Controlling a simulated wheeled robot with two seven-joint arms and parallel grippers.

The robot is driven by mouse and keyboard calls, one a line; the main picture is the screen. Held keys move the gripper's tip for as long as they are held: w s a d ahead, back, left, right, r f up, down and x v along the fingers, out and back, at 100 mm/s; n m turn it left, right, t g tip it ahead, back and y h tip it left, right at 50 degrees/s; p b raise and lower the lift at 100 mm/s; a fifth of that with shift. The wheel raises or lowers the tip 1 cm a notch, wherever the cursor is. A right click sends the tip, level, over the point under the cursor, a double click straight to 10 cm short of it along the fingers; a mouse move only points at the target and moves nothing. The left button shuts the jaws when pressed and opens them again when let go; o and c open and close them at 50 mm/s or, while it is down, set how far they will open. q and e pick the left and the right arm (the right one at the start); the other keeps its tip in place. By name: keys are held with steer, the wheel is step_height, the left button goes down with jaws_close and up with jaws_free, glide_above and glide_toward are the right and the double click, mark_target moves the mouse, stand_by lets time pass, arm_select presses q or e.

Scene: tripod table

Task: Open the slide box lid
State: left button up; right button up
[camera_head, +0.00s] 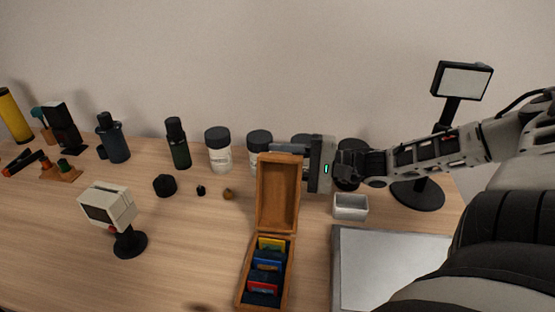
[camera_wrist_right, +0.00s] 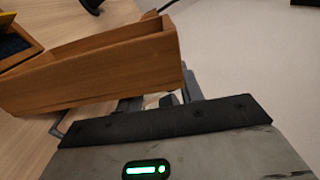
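The wooden slide box (camera_head: 241,290) stands on the table in the head view. Its lid (camera_head: 277,195) is raised steeply at the far end, and colored slides (camera_head: 266,266) show inside the open box. The lid also fills the upper left of the right wrist view (camera_wrist_right: 95,72). My right gripper (camera_head: 287,149) is at the lid's top edge, its fingers reaching left along or behind that edge. The lid partly hides the fingers, so I cannot tell whether they are apart or touch it. My left gripper is not in view.
Several jars and bottles (camera_head: 218,150) line the back. A slide viewer (camera_head: 110,207) stands at left. Bare table lies between viewer and box.

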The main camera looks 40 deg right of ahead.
mark_target(280, 156)
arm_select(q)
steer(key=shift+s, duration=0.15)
